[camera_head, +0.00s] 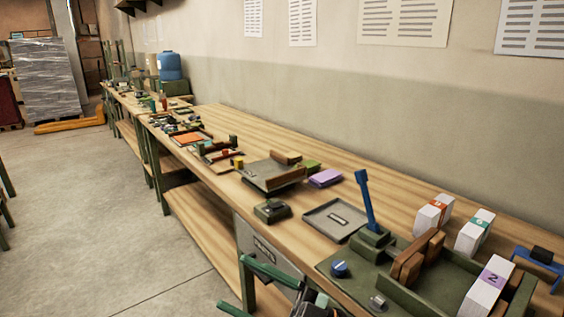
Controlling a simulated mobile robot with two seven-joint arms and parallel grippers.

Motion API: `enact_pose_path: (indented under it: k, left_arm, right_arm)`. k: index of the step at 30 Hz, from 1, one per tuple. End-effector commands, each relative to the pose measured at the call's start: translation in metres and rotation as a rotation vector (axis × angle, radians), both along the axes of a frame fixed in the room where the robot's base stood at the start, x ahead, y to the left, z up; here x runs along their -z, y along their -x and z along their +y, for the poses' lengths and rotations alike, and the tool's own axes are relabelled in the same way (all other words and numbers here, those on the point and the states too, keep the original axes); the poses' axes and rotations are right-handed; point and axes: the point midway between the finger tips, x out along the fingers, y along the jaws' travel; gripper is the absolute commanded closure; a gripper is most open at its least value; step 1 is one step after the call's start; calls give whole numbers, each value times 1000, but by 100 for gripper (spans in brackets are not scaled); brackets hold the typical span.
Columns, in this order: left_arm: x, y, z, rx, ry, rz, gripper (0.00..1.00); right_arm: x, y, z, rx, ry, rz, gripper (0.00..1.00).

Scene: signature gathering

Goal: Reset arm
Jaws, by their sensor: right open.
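My right gripper (232,281) shows at the bottom centre, in front of the workbench's near edge. Its two green fingers point left and are spread apart, with nothing between them. My left gripper is not in view. On the bench (330,160), three white paper blocks stand at the right: one with an orange label (433,216), one with a teal label (474,233) and one with a purple label marked 2 (485,290). The purple-labelled block stands by a green fixture (400,297) with brown wooden blocks (417,259). A blue lever (365,200) rises behind the fixture.
A shallow grey tray (334,219) lies left of the lever, with a small dark device (271,211) beside it. A purple block (325,177) and a grey wood-edged fixture (272,173) are farther back. The floor (95,220) left of the bench is clear.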

Motion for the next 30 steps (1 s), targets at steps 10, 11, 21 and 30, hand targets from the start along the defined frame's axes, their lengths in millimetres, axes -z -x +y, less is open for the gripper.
enact_pose_path:
  k: [10,11,21,30]
  left_arm:
    - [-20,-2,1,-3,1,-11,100]
    - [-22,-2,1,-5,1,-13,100]
    - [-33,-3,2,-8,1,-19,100]
    - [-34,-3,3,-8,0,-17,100]
  right_arm:
    - [145,-35,-111,674,-27,585,23]
    - [163,-30,-122,722,-4,643,23]
    - [327,97,-207,1010,358,1195,23]
    - [354,139,-220,1025,460,1312,23]
